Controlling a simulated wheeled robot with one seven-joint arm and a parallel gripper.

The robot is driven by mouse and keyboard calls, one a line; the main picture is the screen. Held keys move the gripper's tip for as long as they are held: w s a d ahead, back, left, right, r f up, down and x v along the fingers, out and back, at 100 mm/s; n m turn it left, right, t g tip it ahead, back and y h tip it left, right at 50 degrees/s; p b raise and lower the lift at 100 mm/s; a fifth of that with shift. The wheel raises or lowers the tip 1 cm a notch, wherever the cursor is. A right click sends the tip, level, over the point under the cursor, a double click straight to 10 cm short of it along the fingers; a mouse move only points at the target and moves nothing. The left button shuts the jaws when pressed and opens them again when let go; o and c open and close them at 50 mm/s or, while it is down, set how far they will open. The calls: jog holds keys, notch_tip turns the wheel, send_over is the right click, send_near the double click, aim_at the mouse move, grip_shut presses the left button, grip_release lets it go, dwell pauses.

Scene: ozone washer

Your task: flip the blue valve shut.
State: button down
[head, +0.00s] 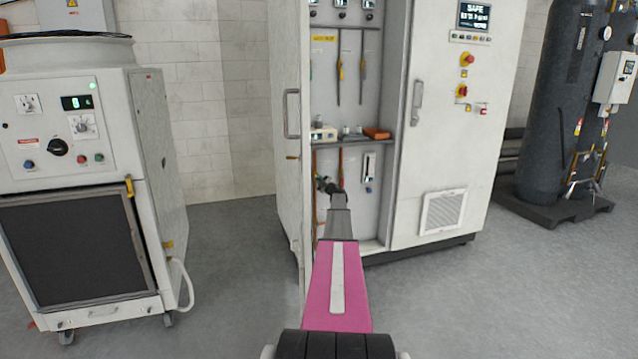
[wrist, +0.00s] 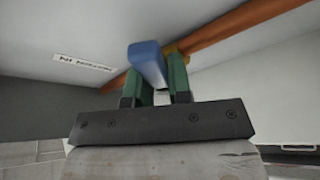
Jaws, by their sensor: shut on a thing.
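The blue valve handle (wrist: 147,62) shows in the wrist view, in front of an orange-brown pipe (wrist: 220,32) with a brass-coloured fitting (wrist: 176,50). My gripper (wrist: 163,72) has its two green fingers at the valve, shut on the blue handle. The handle's lower end is between the fingers and its top stands out beyond them. In the head view my pink arm reaches into the open cabinet (head: 402,150), and my gripper (head: 328,187) is at the lower left of its interior. The valve itself is hidden or too small to tell there.
The cabinet's open left door (head: 290,130) stands close to the left of my arm. A shelf (head: 350,146) with small items crosses above my gripper. A white wheeled machine (head: 160,150) stands at left and a dark tank (head: 555,100) at right. Floor between machine and cabinet is clear.

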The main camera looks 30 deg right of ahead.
jog(key=n, duration=0.2)
jog(key=n+g, duration=0.1)
jog(key=n, duration=0.1)
jog(key=shift+d+r+g+y, duration=0.15)
jog(key=shift+r+g+y, duration=0.15)
jog(key=shift+r+y, duration=0.1)
jog(key=shift+r+n+g, duration=0.25)
jog(key=shift+n+g, duration=0.35)
jog(key=shift+n, duration=1.1)
jog(key=c, duration=1)
grip_release()
jog(key=shift+c, duration=0.2)
jog(key=s+d, duration=0.1)
jog(key=s, duration=0.9)
jog(key=shift+s+d, duration=0.35)
jog(key=shift+s, duration=0.05)
